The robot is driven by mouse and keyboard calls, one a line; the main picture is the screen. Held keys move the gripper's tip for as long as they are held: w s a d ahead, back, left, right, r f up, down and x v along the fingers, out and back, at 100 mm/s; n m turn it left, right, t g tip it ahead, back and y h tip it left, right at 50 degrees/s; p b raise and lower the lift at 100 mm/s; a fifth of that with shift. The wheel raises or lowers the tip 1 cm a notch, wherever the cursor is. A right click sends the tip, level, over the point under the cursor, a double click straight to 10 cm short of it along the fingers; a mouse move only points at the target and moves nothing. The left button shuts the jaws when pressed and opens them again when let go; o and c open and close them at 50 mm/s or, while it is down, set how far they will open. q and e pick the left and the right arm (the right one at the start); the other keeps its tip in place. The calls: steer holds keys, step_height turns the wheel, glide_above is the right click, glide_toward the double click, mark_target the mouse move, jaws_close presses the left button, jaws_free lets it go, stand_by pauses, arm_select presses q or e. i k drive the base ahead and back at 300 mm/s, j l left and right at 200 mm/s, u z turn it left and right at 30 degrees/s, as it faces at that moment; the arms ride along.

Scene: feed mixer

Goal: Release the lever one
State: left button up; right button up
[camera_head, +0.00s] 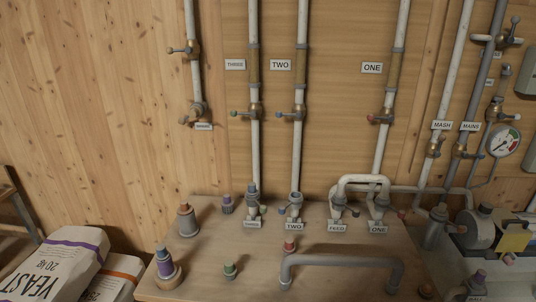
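The label ONE (372,67) is on the wooden wall to the left of a white vertical pipe. Below it, a brass valve (387,116) on that pipe carries a short lever (373,118) with a pinkish-red tip, which points left and looks roughly level. A second plate marked ONE (378,229) is on the bench below, beside a port joined by a U-shaped white pipe (362,179) to the port marked FEED (337,228). Neither of my grippers is in view, and nothing touches the lever.
A loose grey bent pipe (340,261) lies on the wooden bench (210,262). A pressure gauge (503,142) is at right; sacks (58,262) are at lower left.

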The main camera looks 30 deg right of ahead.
mark_target(401, 213)
steer(key=z, duration=1.85)
steer(key=i+l, duration=0.35)
